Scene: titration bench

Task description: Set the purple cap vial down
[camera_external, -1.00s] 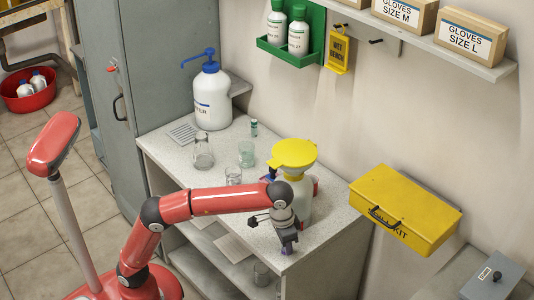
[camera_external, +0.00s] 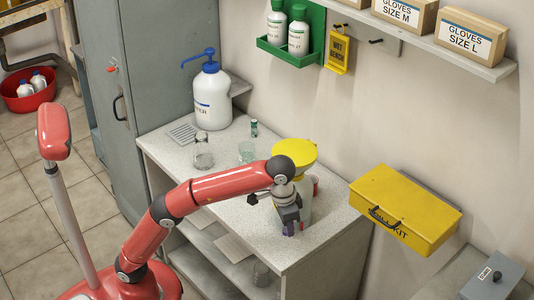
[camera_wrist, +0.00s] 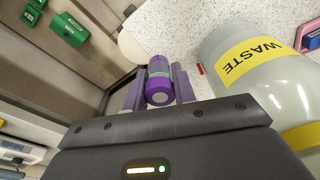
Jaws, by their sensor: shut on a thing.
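The purple cap vial (camera_wrist: 159,82) sits between the two purple fingers of my gripper (camera_wrist: 158,88) in the wrist view, with its cap facing the camera. My gripper (camera_external: 289,229) is shut on it in the external view, low over the front right part of the bench top (camera_external: 253,230). The vial is mostly hidden there by the fingers. I cannot tell whether its base touches the bench.
A waste bottle (camera_wrist: 265,82) stands close beside my gripper; its yellow funnel (camera_external: 296,152) shows behind my arm. A beaker (camera_external: 246,152), a flask (camera_external: 203,157) and a water bottle (camera_external: 212,95) stand further left. The bench's front right edge is near.

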